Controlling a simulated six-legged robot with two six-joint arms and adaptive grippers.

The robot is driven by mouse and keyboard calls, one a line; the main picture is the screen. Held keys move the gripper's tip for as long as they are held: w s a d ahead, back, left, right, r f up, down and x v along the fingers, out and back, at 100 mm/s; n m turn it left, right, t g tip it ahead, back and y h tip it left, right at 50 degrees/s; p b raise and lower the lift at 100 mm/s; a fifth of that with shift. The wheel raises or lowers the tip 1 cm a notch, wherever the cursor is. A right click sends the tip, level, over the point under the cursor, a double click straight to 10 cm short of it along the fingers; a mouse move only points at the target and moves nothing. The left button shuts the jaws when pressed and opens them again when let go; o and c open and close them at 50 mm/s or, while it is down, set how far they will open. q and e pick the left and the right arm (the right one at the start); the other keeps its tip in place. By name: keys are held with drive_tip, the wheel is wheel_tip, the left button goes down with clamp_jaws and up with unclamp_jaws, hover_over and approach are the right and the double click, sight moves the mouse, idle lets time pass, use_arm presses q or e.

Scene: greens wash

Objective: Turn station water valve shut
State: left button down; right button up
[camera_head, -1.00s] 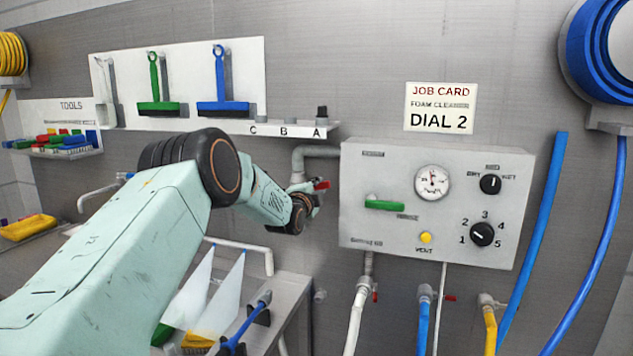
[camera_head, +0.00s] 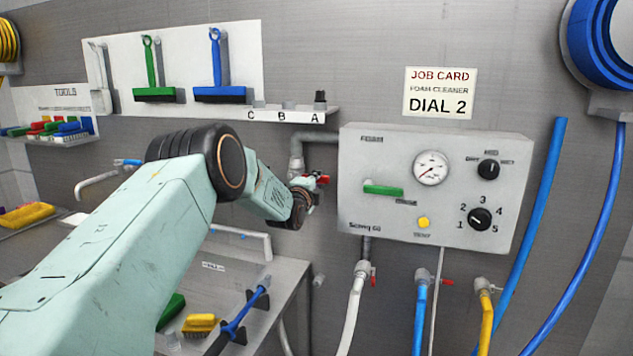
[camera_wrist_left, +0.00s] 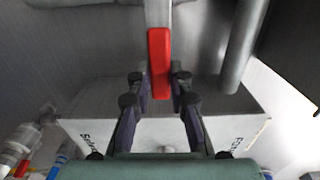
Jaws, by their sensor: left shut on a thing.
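The station water valve's red handle (camera_head: 318,178) is on the grey pipe at the left of the control box. In the wrist view the red handle (camera_wrist_left: 159,62) stands upright in the picture, with its lower end between my fingers. My left gripper (camera_head: 305,190) reaches the valve from the left. In the wrist view the left gripper (camera_wrist_left: 156,84) is shut on the handle, one finger on each side. The valve body is partly hidden behind my gripper in the head view. My right gripper is in neither view.
The grey control box (camera_head: 430,185) with gauge and dials is close to the right of the gripper. Hoses with small red-handled valves hang below it. A shelf (camera_head: 200,115) with brushes is above my arm. A table (camera_head: 285,285) with brushes is below it.

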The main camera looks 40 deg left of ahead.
use_arm(q)
drive_tip(key=c, duration=1.2)
unclamp_jaws()
drive_tip(key=shift+f, duration=0.1)
drive_tip(key=v, duration=1.2)
